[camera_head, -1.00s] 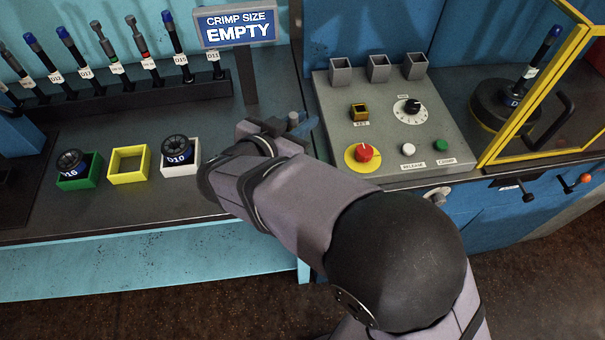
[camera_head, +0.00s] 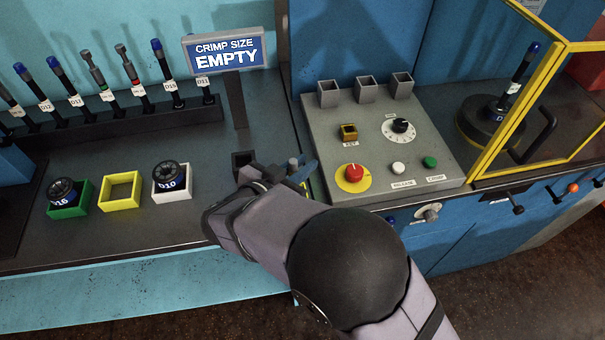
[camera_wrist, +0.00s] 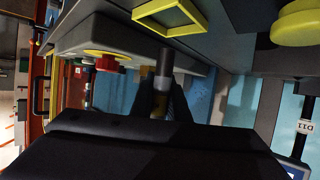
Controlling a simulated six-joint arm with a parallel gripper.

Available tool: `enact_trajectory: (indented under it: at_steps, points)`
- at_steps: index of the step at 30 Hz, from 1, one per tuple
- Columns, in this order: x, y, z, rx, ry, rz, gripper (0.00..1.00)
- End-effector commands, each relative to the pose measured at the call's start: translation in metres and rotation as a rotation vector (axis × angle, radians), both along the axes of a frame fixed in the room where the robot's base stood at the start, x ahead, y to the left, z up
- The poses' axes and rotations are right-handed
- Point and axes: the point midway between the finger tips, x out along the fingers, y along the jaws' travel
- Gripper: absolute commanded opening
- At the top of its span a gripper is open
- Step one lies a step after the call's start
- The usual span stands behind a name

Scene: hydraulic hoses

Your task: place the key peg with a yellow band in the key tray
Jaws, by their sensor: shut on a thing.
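My gripper (camera_wrist: 162,98) is shut on a grey peg (camera_wrist: 163,62); a dull yellow band shows on it between the dark fingers. The peg's free end points toward a yellow-edged square (camera_wrist: 171,18) in the wrist view, apart from it. This square looks like the key tray, but I cannot be sure. In the head view my gripper (camera_head: 282,178) is over the bench left of the control panel, and my wrist hides most of the area below. A bit of yellow edge (camera_head: 304,187) shows beside it.
The grey control panel (camera_head: 425,178) has a red button (camera_head: 352,172), knobs and three empty square holders. Green (camera_head: 70,212), yellow (camera_head: 120,203) and white (camera_head: 187,190) trays stand left; the yellow one is empty. A sign (camera_head: 226,51) on a post stands behind my gripper.

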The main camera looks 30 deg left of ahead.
Motion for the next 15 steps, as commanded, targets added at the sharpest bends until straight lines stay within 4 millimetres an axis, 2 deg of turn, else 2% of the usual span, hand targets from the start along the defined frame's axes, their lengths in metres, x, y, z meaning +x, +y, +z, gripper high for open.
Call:
enact_trajectory:
  at_steps: [5,12,15]
  points:
    - [0.000,0.000,-0.010,-0.003,0.000,0.000,0.00]
    - [0.000,0.000,-0.035,-0.002,0.000,0.000,0.00]
    - [0.000,0.000,-0.037,0.000,0.000,0.000,0.00]
